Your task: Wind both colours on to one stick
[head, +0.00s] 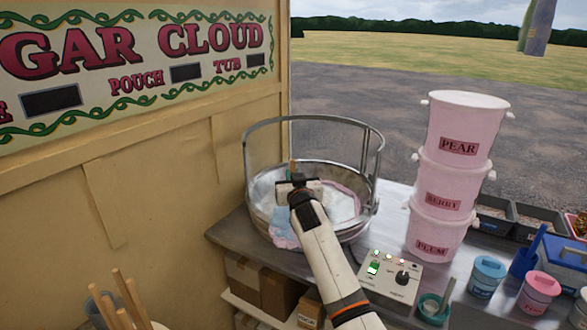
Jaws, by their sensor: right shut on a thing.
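The floss machine's round metal bowl (257,212) stands on the counter inside a rail guard. White floss (342,207) lies in it, with a pink band (350,190) along its right inner side. My right gripper (294,181) reaches into the bowl from the lower right and is shut on a thin stick (292,167), whose short end shows above the jaws. A pale pink and blue floss clump (284,230) shows just left of my wrist, at the bowl's front; my gripper hides how it meets the stick. My left gripper is not in view.
A control box (390,275) with a lit green switch and a knob sits in front of the bowl. Stacked pink tubs (441,185) stand to its right, with small blue (486,277) and pink (538,293) tubs beyond. Loose sticks (124,300) stand at lower left.

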